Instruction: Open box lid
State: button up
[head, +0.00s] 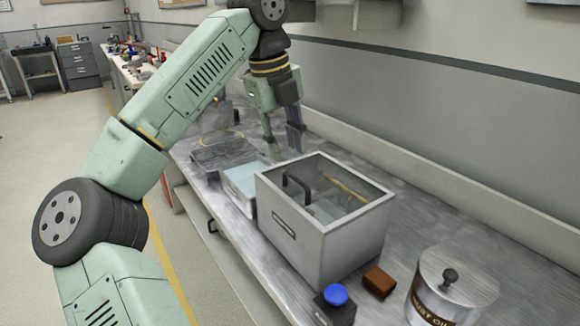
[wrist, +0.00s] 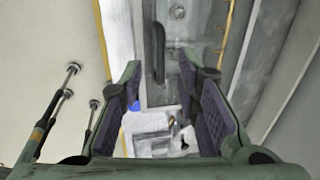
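The box (head: 325,245) is a grey metal box on the bench, with a small label plate on its front. Its top has a grey frame around what looks like a clear panel; I cannot tell for sure whether this is a closed lid. A dark curved handle (head: 297,183) shows at the top's left part. It seems to show as a dark bar in the wrist view (wrist: 158,52), just beyond the fingertips. My gripper (head: 283,143) is at the box's far side in the head view, fingers pointing down. Its fingers are apart with nothing between them, and it appears clear of the box.
A blue button (head: 335,295) on a black base, a brown block (head: 379,282) and a metal canister (head: 445,292) with a knobbed lid stand before the box. A pale blue-topped tray (head: 240,188) and dark plate (head: 221,154) lie left. The wall runs along the right.

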aim_at(292, 174)
jog(key=f, duration=0.3)
jog(key=d+f, duration=0.1)
jog(key=f, duration=0.1)
jog(key=shift+w+f, duration=0.25)
jog(key=shift+w, duration=0.05)
jog(key=shift+c, duration=0.5)
grip_shut()
